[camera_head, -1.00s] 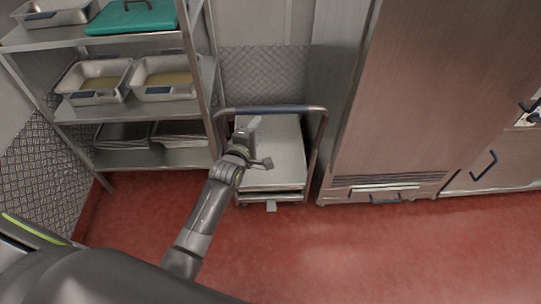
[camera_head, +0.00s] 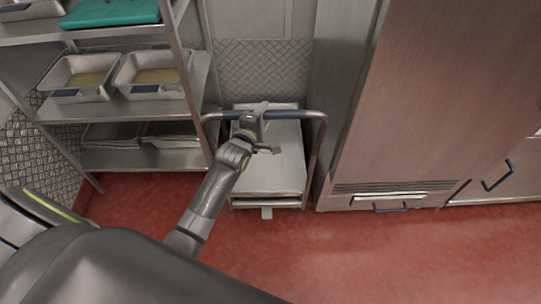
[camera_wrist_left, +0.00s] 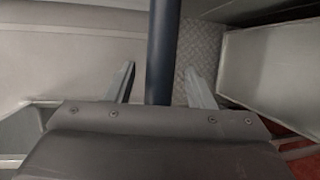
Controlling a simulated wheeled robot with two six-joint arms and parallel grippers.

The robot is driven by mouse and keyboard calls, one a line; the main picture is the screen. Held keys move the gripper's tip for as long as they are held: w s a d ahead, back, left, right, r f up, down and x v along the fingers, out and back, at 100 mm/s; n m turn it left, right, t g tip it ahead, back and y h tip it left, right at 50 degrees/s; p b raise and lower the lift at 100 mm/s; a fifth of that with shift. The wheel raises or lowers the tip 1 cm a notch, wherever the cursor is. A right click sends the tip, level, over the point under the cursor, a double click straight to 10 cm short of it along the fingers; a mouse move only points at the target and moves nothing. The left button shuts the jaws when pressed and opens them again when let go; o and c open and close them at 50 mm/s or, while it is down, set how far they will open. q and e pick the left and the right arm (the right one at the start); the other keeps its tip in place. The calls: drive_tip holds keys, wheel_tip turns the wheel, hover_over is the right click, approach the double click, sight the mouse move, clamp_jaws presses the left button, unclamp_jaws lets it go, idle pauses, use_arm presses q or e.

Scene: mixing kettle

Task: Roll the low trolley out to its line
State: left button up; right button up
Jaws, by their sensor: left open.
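The low trolley (camera_head: 283,165) stands in the gap between the shelf rack and the tall steel cabinet. It has a flat grey deck and a push handle (camera_head: 300,114) with a dark blue grip along its top bar. In the left wrist view the dark bar (camera_wrist_left: 164,50) runs between the two open fingers of my left gripper (camera_wrist_left: 160,85), with space on both sides. My right gripper is not in view.
A steel shelf rack (camera_head: 190,100) with several pans and a green lid (camera_head: 112,12) stands close on the left. The tall steel cabinet (camera_head: 400,90) stands close on the right. The red floor (camera_head: 340,255) in front of the trolley is clear.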

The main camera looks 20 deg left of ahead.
use_arm(q)
drive_tip(key=shift+w+f, duration=0.15)
drive_tip(key=shift+w, duration=0.35)
drive_tip(key=shift+w+f, duration=0.1)
drive_tip(key=shift+w, duration=0.15)
drive_tip(key=shift+s+r, duration=0.15)
drive_tip(key=shift+r, duration=0.1)
drive_tip(key=shift+w+f+b, duration=0.2)
drive_tip(key=shift+w+b, duration=0.2)
drive_tip(key=shift+w, duration=0.5)
clamp_jaws()
